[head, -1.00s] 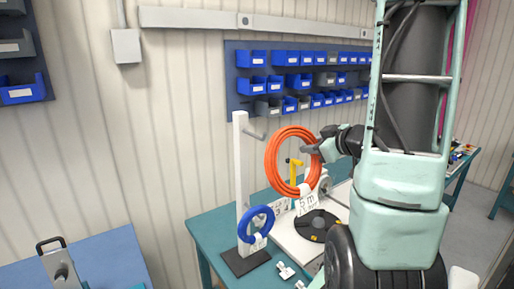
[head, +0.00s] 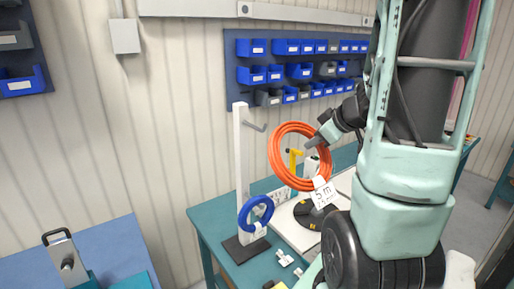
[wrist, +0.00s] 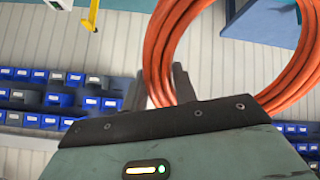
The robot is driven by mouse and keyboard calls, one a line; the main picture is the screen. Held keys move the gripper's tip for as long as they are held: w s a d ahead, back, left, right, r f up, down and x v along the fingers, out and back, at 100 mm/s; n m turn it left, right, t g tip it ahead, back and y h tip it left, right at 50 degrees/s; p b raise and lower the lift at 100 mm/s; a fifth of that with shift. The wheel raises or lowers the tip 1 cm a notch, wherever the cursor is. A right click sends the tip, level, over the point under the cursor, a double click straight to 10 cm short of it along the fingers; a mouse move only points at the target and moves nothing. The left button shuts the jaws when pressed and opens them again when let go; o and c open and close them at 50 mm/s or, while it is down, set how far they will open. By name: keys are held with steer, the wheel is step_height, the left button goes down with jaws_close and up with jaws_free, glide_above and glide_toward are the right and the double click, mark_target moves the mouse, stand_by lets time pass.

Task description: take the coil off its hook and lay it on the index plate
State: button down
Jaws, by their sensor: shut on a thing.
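The orange coil (head: 274,152) hangs in the air to the right of the white post (head: 241,165), clear of the post's empty upper hook (head: 255,127). My gripper (head: 317,142) is shut on the coil's upper right side. In the wrist view the orange strands (wrist: 156,58) pass between the fingers of my gripper (wrist: 157,88). A white "5 m" tag (head: 323,195) hangs tilted at the coil's lower right. Behind and below the coil, a dark round plate (head: 304,214), seemingly the index plate, lies on a white board; the coil and tag partly hide it.
A blue coil (head: 247,222) hangs on the lower part of the post. A yellow upright piece (head: 293,160) stands behind the orange coil. Small pale parts (head: 285,260) lie at the front of the teal table (head: 213,228). Blue bins (head: 250,75) line the wall.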

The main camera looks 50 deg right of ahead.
steer(key=shift+s+a+r+g+y, duration=0.1)
steer(key=shift+s+g+y, duration=0.15)
steer(key=shift+g, duration=0.7)
steer(key=shift+s+a+g+y, duration=0.15)
steer(key=shift+s+g, duration=0.2)
steer(key=shift+g, duration=0.6)
steer(key=shift+d, duration=0.1)
steer(key=shift+s+d, duration=0.1)
steer(key=shift+d, duration=0.05)
